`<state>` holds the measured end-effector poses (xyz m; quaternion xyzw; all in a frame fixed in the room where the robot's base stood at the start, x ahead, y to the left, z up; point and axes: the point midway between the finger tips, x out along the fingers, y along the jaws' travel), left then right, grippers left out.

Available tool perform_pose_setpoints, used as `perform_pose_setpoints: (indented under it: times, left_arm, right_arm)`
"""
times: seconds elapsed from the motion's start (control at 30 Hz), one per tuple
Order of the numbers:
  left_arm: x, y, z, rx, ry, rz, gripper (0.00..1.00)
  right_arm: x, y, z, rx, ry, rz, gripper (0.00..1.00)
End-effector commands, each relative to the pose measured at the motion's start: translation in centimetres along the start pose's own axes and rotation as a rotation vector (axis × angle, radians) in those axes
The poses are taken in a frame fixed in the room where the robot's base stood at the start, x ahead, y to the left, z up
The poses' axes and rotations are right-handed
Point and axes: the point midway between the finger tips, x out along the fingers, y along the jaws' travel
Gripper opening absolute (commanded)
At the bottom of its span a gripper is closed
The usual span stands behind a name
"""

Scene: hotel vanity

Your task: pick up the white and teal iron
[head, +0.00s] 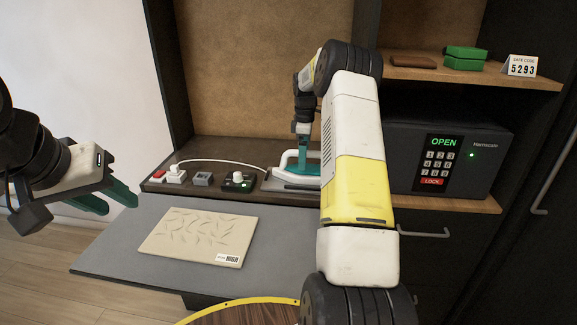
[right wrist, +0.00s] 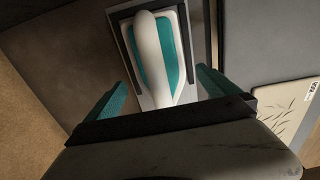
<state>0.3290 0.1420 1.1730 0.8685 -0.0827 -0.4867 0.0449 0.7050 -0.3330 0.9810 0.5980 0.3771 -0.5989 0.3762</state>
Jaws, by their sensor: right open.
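The white and teal iron (head: 288,167) rests on a light plate on the back shelf, partly hidden behind my right arm in the head view. In the right wrist view the iron (right wrist: 155,55) lies ahead, its white handle running lengthwise over a teal body. My right gripper (right wrist: 160,95) is open, with one teal finger on each side of the iron's near end; I cannot tell whether they touch it. In the head view the right gripper (head: 303,145) is at the iron, its fingers mostly hidden. My left gripper (head: 120,200) is open and empty at the left.
A white cord (head: 215,161) runs left from the iron to a plug by a power strip (head: 175,175). A dark control box (head: 238,182) sits left of the iron. A safe (head: 450,158) stands to the right. A patterned cream board (head: 198,236) lies on the grey surface in front.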

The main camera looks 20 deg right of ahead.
Motion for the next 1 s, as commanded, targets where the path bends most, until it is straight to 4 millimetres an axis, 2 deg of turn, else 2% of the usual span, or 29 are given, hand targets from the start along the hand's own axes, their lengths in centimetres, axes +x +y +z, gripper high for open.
perform_pose_setpoints:
  times: [0.27, 0.5, 0.73, 0.77, 1.0]
  left_arm:
    - [0.0, 0.0, 0.0, 0.0, 0.0, 0.0, 0.36]
    - [0.0, 0.0, 0.0, 0.0, 0.0, 0.0, 0.36]
    - [0.0, 0.0, 0.0, 0.0, 0.0, 0.0, 0.36]
    - [0.0, 0.0, 0.0, 0.0, 0.0, 0.0, 0.36]
    - [0.0, 0.0, 0.0, 0.0, 0.0, 0.0, 0.36]
  right_arm:
    - [2.8, 0.0, 0.3, 0.002, -0.001, -0.002, 1.0]
    - [6.1, 0.1, 0.6, 0.002, 0.0, 0.0, 1.0]
    - [6.3, 0.1, 0.6, 0.003, 0.0, 0.002, 1.0]
    - [6.3, 0.1, 0.6, 0.003, 0.0, 0.002, 0.96]
    - [6.3, 0.2, 0.5, 0.003, 0.0, 0.002, 0.49]
